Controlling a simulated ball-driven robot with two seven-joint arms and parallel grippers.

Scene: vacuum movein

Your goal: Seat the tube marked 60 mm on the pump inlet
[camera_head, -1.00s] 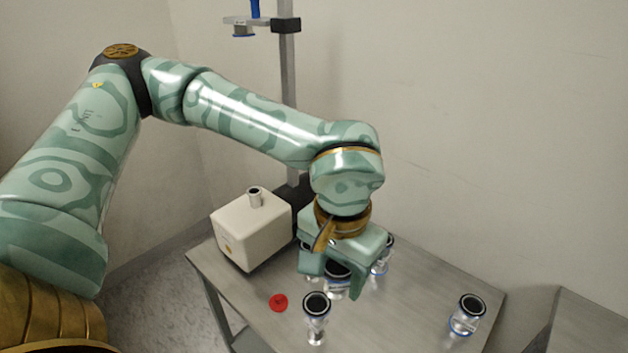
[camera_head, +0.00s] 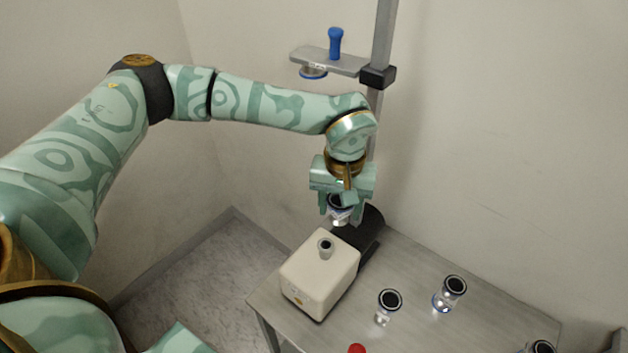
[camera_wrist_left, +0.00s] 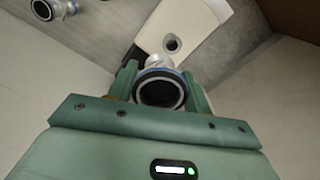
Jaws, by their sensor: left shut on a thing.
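My left gripper (camera_head: 339,211) is shut on a clear tube (camera_head: 340,217) with a dark ringed top flange, and holds it upright in the air. In the left wrist view the tube's dark open end (camera_wrist_left: 161,91) sits between the fingers (camera_wrist_left: 161,86). No size mark can be read on it. The cream pump (camera_head: 318,278) stands on the table, with its short round inlet (camera_head: 326,247) on top, open and empty. The inlet also shows in the left wrist view (camera_wrist_left: 172,44), apart from the held tube. My right gripper is out of view.
Other flanged tubes stand on the metal table (camera_head: 420,335): one in the middle (camera_head: 387,307), one further right (camera_head: 450,293), one at the lower right edge (camera_head: 540,348). A red cap (camera_head: 357,349) lies in front. A post carries a bracket (camera_head: 330,60) with a blue handle.

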